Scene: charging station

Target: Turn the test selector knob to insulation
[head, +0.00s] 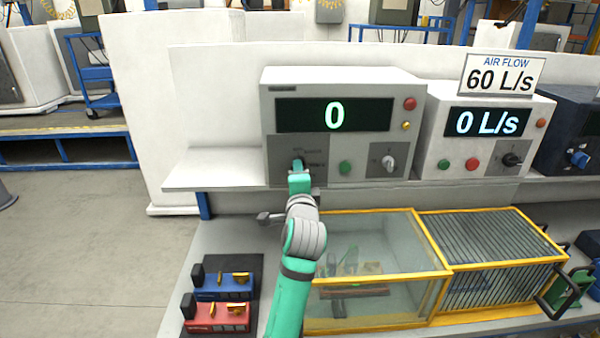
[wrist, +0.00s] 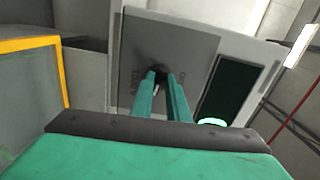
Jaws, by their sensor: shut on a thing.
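The test selector knob (wrist: 157,70) is a small dark knob on the grey lower-left panel of the left tester (head: 342,80). My gripper (wrist: 161,76) reaches straight at the panel, with its two green fingers shut on the knob. In the head view my gripper (head: 299,166) covers most of the knob. The tester's display (head: 335,115) reads a green 0.
A green button (head: 345,167) and a grey knob (head: 388,162) sit right of my gripper on the same panel. The air-flow unit (head: 485,135) stands to the right. Below are a yellow-framed clear box (head: 380,245) and blue (head: 222,287) and red (head: 216,317) devices.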

